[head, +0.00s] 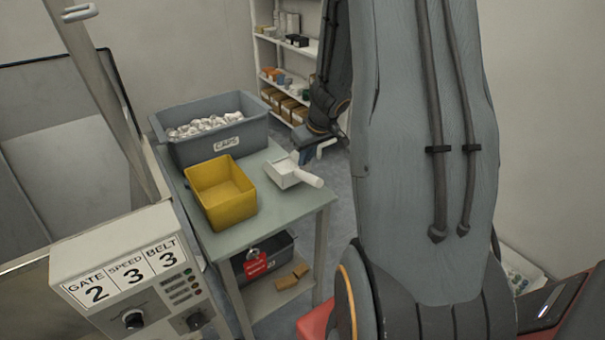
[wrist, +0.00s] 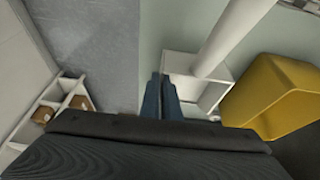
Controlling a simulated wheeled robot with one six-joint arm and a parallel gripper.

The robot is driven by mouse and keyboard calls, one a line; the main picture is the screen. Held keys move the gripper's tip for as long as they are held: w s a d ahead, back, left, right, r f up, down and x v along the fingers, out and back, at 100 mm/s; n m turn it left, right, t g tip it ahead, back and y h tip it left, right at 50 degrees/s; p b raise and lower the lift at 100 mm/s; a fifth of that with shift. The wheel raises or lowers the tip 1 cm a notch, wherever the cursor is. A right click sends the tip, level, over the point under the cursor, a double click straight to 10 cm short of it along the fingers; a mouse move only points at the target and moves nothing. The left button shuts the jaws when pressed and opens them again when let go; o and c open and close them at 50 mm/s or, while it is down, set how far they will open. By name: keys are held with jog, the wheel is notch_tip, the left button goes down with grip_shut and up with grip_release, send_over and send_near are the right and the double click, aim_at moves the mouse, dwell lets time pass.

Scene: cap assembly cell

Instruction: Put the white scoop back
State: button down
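The white scoop (head: 284,173) lies on the table in the head view, just right of the yellow bin, with its thick handle (head: 311,181) pointing right. In the wrist view the scoop (wrist: 207,88) is beyond and right of my fingertips, its handle running up to the top edge. My gripper (wrist: 162,78) has its two blue fingers together with nothing seen between them. In the head view my gripper (head: 306,158) is behind and above the scoop, apart from it, partly hidden by my arm.
A yellow bin (head: 221,196) and a grey CAPS bin (head: 180,153) of white pieces stand on the greenish table (head: 268,222). A dark bin and red tag sit below. A control box (head: 128,270) is front left; shelves (head: 284,58) stand behind.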

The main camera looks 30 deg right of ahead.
aim_at(305, 169)
jog(key=shift+f+b, duration=1.4)
jog(key=shift+f, duration=0.45)
jog(key=shift+f, duration=0.15)
jog(key=c, duration=2)
grip_release()
jog(key=p+v, duration=0.7)
jog(key=v, duration=0.5)
jog(key=a+r+t+h, duration=0.1)
jog(key=a+r+h, duration=0.1)
jog(key=a+r, duration=0.35)
jog(key=s+a+g, duration=0.1)
jog(key=s+a, duration=0.4)
jog(key=s+a+f+g+y, duration=0.1)
jog(key=s+a+g, duration=0.1)
jog(key=s+a, duration=0.3)
jog(key=s+a+g, duration=0.1)
jog(key=s+a, duration=0.4)
jog(key=a, duration=0.2)
jog(key=shift+s+f+g+y, duration=0.2)
jog(key=shift+g+y, duration=0.1)
jog(key=shift+y, duration=0.1)
